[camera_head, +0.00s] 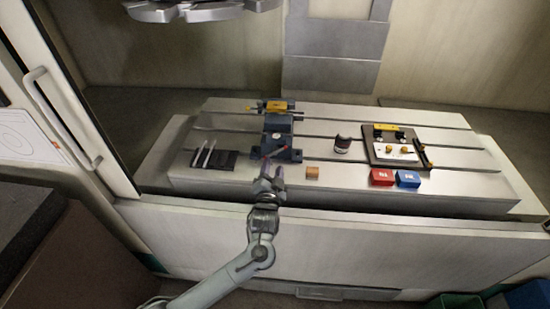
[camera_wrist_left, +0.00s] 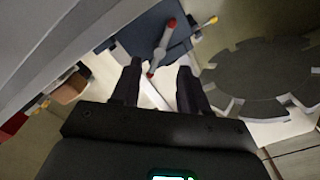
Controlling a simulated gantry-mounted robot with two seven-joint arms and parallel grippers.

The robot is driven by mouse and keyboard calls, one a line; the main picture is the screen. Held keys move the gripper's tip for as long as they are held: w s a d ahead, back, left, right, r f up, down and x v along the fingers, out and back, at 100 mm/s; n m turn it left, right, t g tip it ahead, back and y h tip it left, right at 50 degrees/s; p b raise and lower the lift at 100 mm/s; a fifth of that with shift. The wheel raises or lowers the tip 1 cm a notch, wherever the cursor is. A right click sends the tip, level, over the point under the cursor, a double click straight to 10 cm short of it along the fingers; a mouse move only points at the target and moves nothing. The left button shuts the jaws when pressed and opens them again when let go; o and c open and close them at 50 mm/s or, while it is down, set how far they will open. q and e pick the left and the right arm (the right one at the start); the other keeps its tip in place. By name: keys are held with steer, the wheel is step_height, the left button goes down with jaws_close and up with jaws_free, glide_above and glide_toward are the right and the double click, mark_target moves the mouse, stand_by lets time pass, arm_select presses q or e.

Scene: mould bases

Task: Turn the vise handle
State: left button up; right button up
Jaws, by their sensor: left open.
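The dark blue vise (camera_head: 281,135) stands on the slotted machine table, with a yellow-topped piece (camera_head: 277,106) at its back. Its handle (camera_head: 274,153), a thin bar with red ends, is at the front of the vise. In the left wrist view the handle (camera_wrist_left: 160,47) shows as a grey bar with red tips, in front of the vise body (camera_wrist_left: 130,32). My left gripper (camera_head: 269,174) is open and just in front of the vise. In the wrist view the handle's lower red tip lies between the two fingers (camera_wrist_left: 157,75), apart from both. My right gripper is not in view.
A wooden block (camera_head: 312,173) sits just right of my left gripper. A red box (camera_head: 382,177) and a blue box (camera_head: 408,179) are further right. A dark can (camera_head: 342,144) and a plate with parts (camera_head: 377,160) stand behind. A black tool holder (camera_head: 213,160) is on the left.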

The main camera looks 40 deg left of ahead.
mark_target(275, 151)
arm_select(q)
steer(key=shift+b+x, duration=0.45)
steer(key=shift+x, duration=2.5)
jaws_close()
